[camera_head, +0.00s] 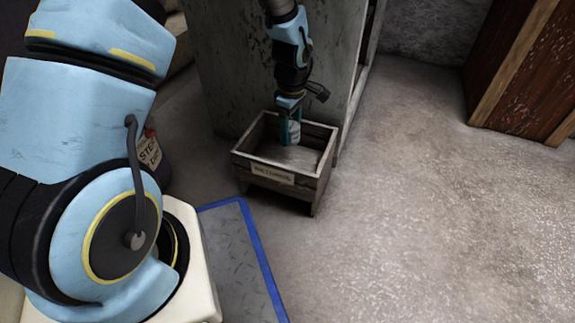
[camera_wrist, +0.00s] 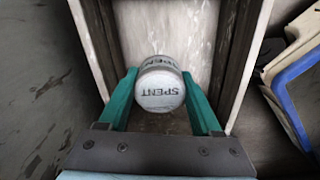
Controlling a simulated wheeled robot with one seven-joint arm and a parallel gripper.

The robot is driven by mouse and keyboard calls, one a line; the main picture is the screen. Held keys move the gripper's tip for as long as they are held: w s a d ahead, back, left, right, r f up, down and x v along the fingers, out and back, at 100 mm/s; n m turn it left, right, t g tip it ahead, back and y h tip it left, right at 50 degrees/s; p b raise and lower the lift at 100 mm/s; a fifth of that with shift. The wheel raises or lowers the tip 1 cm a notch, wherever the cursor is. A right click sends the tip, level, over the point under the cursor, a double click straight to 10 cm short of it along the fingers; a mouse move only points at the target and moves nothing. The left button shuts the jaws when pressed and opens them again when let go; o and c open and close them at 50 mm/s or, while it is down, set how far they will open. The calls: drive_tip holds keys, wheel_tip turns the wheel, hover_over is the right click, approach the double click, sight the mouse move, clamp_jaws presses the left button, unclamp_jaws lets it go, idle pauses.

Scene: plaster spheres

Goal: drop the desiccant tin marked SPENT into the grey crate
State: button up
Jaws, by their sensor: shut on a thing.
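The tin marked SPENT (camera_wrist: 160,88) is a pale, rounded can held between the green fingers of my gripper (camera_wrist: 160,100) in the wrist view. In the wrist view the crate's side wall (camera_wrist: 238,60) and floor lie below the tin. I cannot tell how far the tin is above the floor.
A worn grey cabinet (camera_head: 225,75) stands right behind the crate. A grey mat with a blue edge (camera_head: 245,250) lies in front, left of centre. A dark, labelled container (camera_head: 150,152) is partly hidden by my arm. Brown wooden furniture (camera_head: 525,75) stands at right; the floor between is clear.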

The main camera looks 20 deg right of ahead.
drive_tip(key=o, duration=1.5)
drive_tip(key=shift+r, duration=0.1)
wheel_tip(320, 180, up, 7)
drive_tip(key=p, duration=0.4)
drive_tip(key=shift+r, duration=0.2)
